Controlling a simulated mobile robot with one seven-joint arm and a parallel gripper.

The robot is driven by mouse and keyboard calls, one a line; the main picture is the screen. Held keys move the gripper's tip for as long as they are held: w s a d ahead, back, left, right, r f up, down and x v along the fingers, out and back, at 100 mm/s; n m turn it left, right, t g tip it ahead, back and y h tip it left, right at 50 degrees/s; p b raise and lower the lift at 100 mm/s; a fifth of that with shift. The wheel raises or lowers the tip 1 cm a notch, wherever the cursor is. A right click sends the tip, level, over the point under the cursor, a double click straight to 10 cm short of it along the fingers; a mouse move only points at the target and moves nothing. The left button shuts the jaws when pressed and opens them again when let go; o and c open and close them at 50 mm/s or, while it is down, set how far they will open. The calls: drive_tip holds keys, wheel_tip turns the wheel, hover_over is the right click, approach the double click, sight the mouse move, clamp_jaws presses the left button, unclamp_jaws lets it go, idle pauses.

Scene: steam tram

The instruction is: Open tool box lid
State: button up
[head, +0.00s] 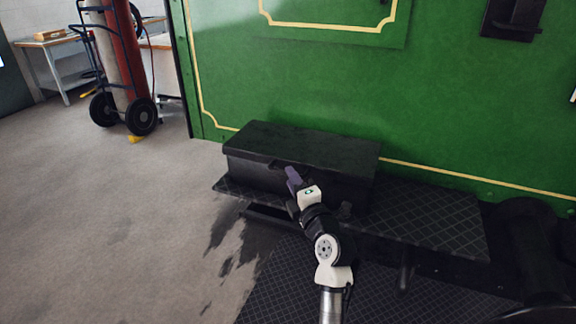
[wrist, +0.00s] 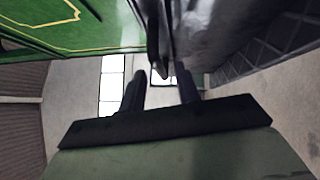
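The black tool box (head: 345,186) sits on the tram's side step against the green wall. Its flat lid (head: 300,143) looks shut. My gripper (head: 292,181) is at the front face of the box, close under the lid's front edge, and partly covers it. In the wrist view the two dark fingers of my gripper (wrist: 160,88) stand apart with a gap between them. A dark narrow edge of the tool box (wrist: 157,55) shows just beyond the gap. I cannot tell whether the fingers touch it.
A dark tread-plate step (head: 430,222) runs along the green tram wall (head: 300,80). A trolley with gas cylinders (head: 122,60) and a workbench (head: 50,45) stand at the back left. The concrete floor (head: 100,210) at left is free.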

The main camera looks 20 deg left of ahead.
drive_tip(key=shift+p+x, duration=0.45)
drive_tip(key=shift+x, duration=1.2)
clamp_jaws()
